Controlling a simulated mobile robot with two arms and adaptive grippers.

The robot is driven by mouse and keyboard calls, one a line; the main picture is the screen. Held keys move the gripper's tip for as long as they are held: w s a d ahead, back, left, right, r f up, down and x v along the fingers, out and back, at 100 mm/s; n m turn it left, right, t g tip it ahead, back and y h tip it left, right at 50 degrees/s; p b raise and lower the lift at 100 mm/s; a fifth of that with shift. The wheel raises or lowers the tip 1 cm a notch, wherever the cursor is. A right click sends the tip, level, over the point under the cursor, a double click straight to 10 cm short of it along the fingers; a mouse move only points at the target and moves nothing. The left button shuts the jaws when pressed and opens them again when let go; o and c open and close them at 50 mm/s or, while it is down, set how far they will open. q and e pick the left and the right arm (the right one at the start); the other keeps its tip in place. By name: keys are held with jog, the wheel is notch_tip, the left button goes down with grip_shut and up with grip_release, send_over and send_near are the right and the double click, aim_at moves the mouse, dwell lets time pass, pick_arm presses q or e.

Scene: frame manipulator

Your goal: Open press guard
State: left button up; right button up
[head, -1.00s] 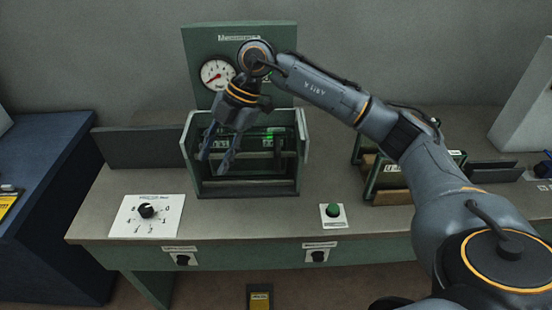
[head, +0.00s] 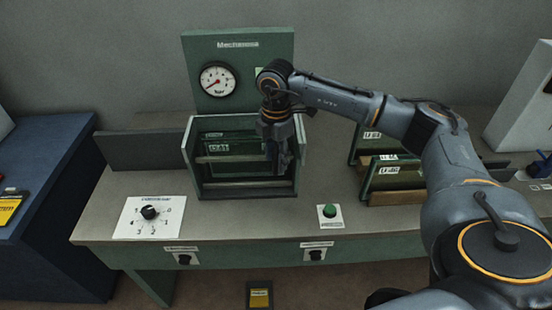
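The press (head: 190,165) is a green box with grey side walls, below a green back panel (head: 265,55) that carries a round gauge (head: 218,79). A pale horizontal bar (head: 225,159) crosses its front opening, with a dark green labelled frame behind it. I cannot tell for sure which part is the guard, or how far open it stands. My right gripper (head: 278,168) points down at the right part of the opening, close to the bar. Its fingers overlap in this view, so contact and finger gap are unclear. My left gripper is not in view.
A dial plate (head: 125,222) lies front left on the bench and a green button (head: 330,211) front right. Green labelled frames (head: 400,176) stand in a wooden rack on the right. A grey panel (head: 145,150) stands left of the press.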

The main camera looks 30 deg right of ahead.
jog(key=shift+f, duration=1.4)
jog(key=shift+a, duration=0.1)
grip_shut()
